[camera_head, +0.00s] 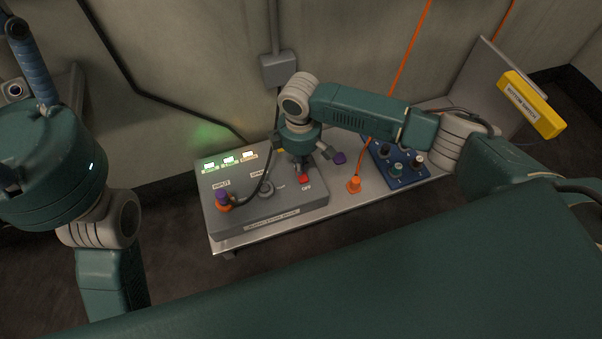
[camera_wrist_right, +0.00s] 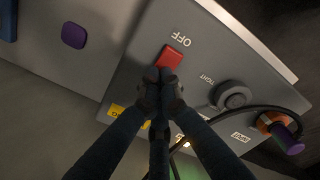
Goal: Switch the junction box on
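The grey junction box (camera_head: 290,222) lies on the metal bench top. It carries a red switch (camera_head: 303,180) beside the printed word OFF; the switch also shows in the right wrist view (camera_wrist_right: 169,57). My right gripper (camera_head: 303,170) is over the box, its fingers pointing down at the red switch. In the right wrist view its fingertips (camera_wrist_right: 160,75) are together at the switch's edge, with nothing visible between them. I cannot tell whether they touch it. Three small lit indicators (camera_head: 228,160) glow at the box's back left.
A plug with an orange collar and purple top (camera_head: 223,200) sits on the box's left, with a dark cable beside a round knob (camera_head: 265,189). A purple piece (camera_head: 340,158), an orange connector (camera_head: 354,184) and a blue knob panel (camera_head: 398,170) are to the right. A wall stands behind.

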